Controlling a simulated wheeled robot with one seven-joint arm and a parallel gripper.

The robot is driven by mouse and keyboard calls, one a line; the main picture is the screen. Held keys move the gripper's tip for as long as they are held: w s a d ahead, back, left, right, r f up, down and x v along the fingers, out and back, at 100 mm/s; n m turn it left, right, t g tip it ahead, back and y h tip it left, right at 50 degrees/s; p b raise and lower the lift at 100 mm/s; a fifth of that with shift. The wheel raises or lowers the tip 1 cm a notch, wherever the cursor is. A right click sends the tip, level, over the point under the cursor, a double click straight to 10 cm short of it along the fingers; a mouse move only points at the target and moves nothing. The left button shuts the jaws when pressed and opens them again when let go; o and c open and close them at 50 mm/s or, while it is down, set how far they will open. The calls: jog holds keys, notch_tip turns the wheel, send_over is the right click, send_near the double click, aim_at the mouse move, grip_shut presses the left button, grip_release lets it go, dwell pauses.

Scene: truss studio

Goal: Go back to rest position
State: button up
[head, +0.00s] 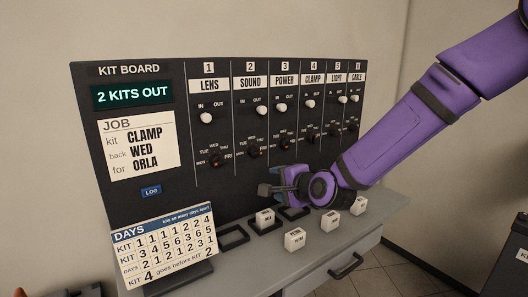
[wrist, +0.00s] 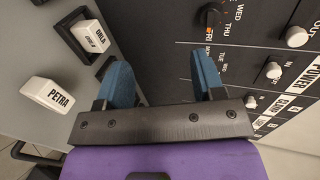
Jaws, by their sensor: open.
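My gripper (head: 278,189) is in front of the lower part of the black kit board (head: 155,197) and above the grey shelf. In the wrist view its two blue fingers stand apart with nothing between them (wrist: 160,72). The board's screen (head: 132,95) reads "2 KITS OUT". The job card (head: 139,147) reads kit CLAMP, back WED, for ORLA. The white ORLA block (wrist: 90,37) sits in a dark slot frame. The CLAMP switch (head: 310,104) is at IN. My arm hides part of the board's lower right.
The PETRA block (wrist: 50,95) lies on the shelf, with other white blocks (head: 330,220) to the right. An empty slot frame (head: 233,238) is at the left. The DAYS card (head: 164,248) stands at the front left. A drawer handle (head: 345,266) juts from the front.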

jog(key=s+d+r+n+g+h, duration=0.2)
jog(key=s+d+r+n+h, duration=0.15)
jog(key=s+d, duration=0.35)
jog(key=s+d+r+n+g+h, duration=0.2)
jog(key=s+d+r+n+h, duration=0.15)
jog(key=s+d+n, duration=0.35)
jog(key=s+d+r+g, duration=0.1)
jog(key=s+d+r, duration=0.1)
jog(key=s+d, duration=0.4)
jog(key=s+d+r+g+h, duration=0.1)
jog(key=s+d+r, duration=0.2)
jog(key=s, duration=0.9)
jog(key=d+n, duration=0.1)
jog(key=d, duration=0.2)
jog(key=shift+r+g, duration=0.3)
